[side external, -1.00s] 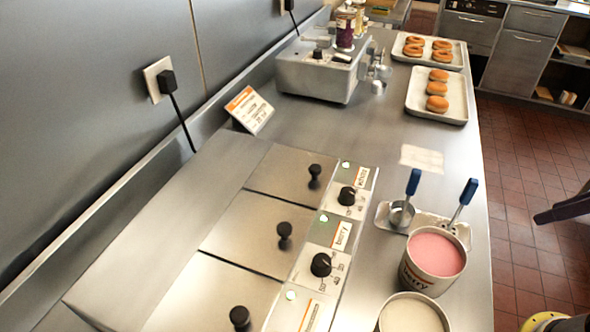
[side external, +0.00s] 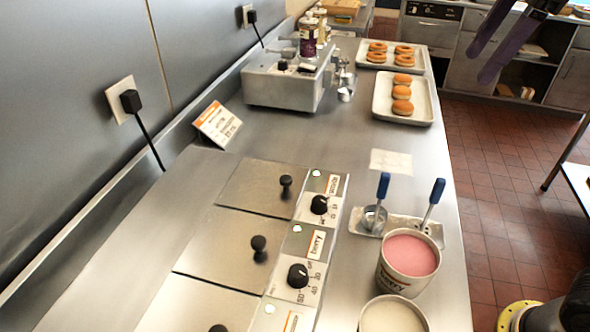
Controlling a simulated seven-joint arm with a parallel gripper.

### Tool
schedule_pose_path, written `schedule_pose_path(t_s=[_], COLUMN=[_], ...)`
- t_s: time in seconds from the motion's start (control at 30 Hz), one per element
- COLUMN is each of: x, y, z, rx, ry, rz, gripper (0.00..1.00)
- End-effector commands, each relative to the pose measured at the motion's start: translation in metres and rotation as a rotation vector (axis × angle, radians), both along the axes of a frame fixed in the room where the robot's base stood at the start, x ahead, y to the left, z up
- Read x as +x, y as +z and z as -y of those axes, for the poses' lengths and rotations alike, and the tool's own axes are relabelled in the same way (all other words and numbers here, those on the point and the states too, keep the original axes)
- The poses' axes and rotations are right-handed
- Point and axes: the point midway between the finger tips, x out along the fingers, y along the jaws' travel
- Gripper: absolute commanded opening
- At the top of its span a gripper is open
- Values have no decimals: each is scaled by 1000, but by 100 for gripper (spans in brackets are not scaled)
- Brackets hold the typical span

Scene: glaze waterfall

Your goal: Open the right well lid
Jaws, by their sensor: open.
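Three flat steel well lids with black knobs lie in a row on the warmer, all shut. The far lid (side external: 250,188), at the top of the row, has its knob (side external: 286,181) near its right edge. The middle lid (side external: 215,245) is beside the "berry" label. The near lid (side external: 180,310) is cut by the bottom edge. The picture alone does not settle which is the right one. My gripper (side external: 478,67) shows two purple fingers at the top right, open and empty, high over the floor side and well away from the lids.
A pink tub (side external: 408,262), a pale tub (side external: 392,316) and a tray (side external: 400,230) with blue-handled ladles stand right of the wells. A steel machine (side external: 290,88), a sign (side external: 217,124) and doughnut trays (side external: 410,112) are farther back. The counter between is mostly clear.

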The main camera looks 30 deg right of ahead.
Motion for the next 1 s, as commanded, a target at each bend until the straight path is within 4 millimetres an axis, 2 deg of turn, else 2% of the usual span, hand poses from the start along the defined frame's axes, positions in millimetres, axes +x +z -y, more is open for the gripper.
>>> schedule_pose_path(t_s=[0.03,0.13,0.27,0.47,0.6,0.7,0.8,0.9,1.0], x=[19,49,88,139,166,177,180,180,178], y=[6,13,11,-18,-53,-80,-103,-115,-118], z=[-11,-31,-62,-120,-161,-185,-199,-208,-210], rx=[-14,-40,-68,-100,-112,-121,-132,-138,-138], ry=[59,171,306,471,536,567,590,604,609], rz=[-17,-49,-88,-151,-188,-216,-256,-277,-277], gripper=[61,61,61,61,61,61,61,61,61])
